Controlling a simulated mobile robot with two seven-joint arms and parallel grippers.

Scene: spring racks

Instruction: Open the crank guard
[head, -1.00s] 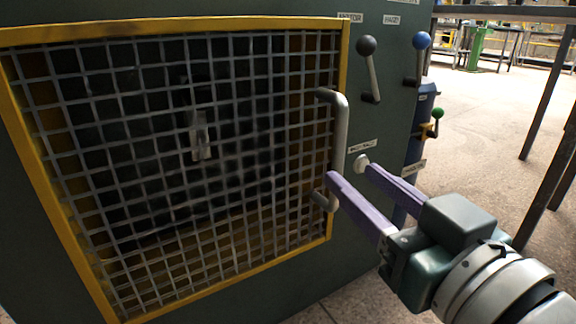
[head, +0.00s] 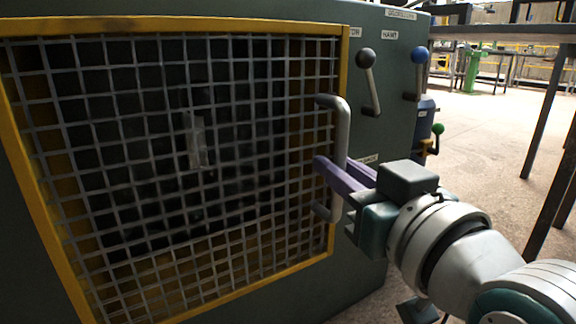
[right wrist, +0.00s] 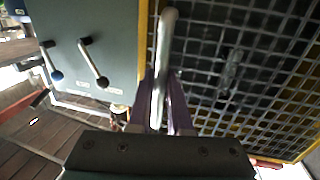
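The crank guard is a wire-mesh panel in a yellow frame (head: 180,26) on the front of a dark green cabinet. It appears flush with the cabinet. Its grey bar handle (head: 342,118) stands upright near the right edge. It also shows in the right wrist view (right wrist: 166,40). My right gripper (head: 338,168) has its purple fingers close together on either side of the bar, shut on its lower half. In the right wrist view, the bar runs between the fingers (right wrist: 162,100). Something pale (head: 196,142) shows behind the mesh. My left gripper is out of view.
A black-knobbed lever (head: 368,80) and a blue-knobbed lever (head: 416,74) stand on the cabinet right of the guard. A green-knobbed lever (head: 436,138) is beyond them. Dark table legs (head: 548,130) stand at the right, with open floor (head: 480,150) between.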

